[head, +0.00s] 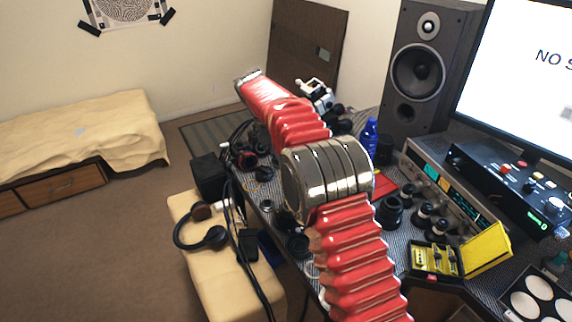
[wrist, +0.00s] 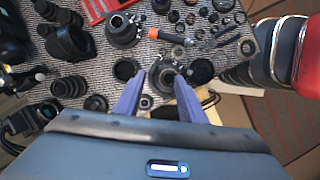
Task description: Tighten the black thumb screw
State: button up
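In the wrist view, my gripper (wrist: 160,77) has its two purple fingers apart, pointing down at the bench mat. A dark round lens part (wrist: 166,84) with a ring-shaped opening lies between and just beyond the fingertips. I cannot tell whether the fingers touch it. I cannot pick out the black thumb screw for certain; it may be hidden by the fingers or too small among the dark parts. In the head view, my red arm covers the middle of the bench, and the gripper's fingers cannot be made out there.
Dark lens caps (wrist: 125,69) and (wrist: 201,71) lie on either side of the fingers. An orange-handled screwdriver (wrist: 166,36) and a larger lens barrel (wrist: 122,30) lie beyond. Several black lenses crowd the left. In the head view, a yellow case (head: 436,260) stands open on the bench.

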jog(key=s+d+r+m+t+y, duration=0.25)
jog(key=s+d+r+m, duration=0.55)
jog(key=s+d+r, duration=0.65)
jog(key=s+d+f+m+t, duration=0.1)
jog(key=s+d+m, duration=0.1)
jog(key=s, duration=0.6)
jog(key=s+d+f+m+t+y, duration=0.1)
jog(key=s+m, duration=0.3)
jog(key=s, duration=0.4)
jog(key=s+d+f+m+t, duration=0.1)
jog(key=s+d+f+m, duration=0.1)
jog(key=s, duration=0.6)
jog(key=shift+s+d+f+m+y, duration=0.25)
jog(key=shift+d+f+m+y, duration=0.15)
jog(key=shift+m, duration=0.4)
jog(key=shift+a, duration=0.1)
